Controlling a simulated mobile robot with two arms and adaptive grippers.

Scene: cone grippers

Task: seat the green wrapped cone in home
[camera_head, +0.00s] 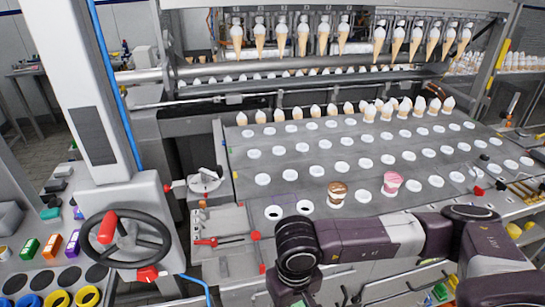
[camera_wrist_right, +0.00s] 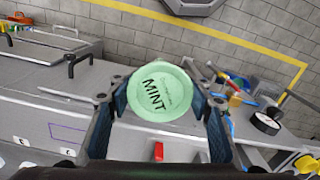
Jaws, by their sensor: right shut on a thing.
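The green wrapped cone (camera_wrist_right: 158,92) shows in the right wrist view as a round, pale green top marked MINT. My right gripper (camera_wrist_right: 162,96) is shut on it, with one finger on each side. The cone's lower part is hidden behind its top. In the head view my right arm comes in from the right, and its gripper and the cone cannot be made out. A thin purple outline on the grey plate (camera_head: 310,179) lies near its front left holes; it also shows in the right wrist view (camera_wrist_right: 67,133). My left gripper is not in view.
A brown-topped cone (camera_head: 337,193) and a pink-topped cone (camera_head: 392,182) sit in plate holes behind my arm. White-topped cones stand along the plate's back edge. A red-handled lever (camera_head: 215,241) lies left of my wrist. Several middle holes are free of cones.

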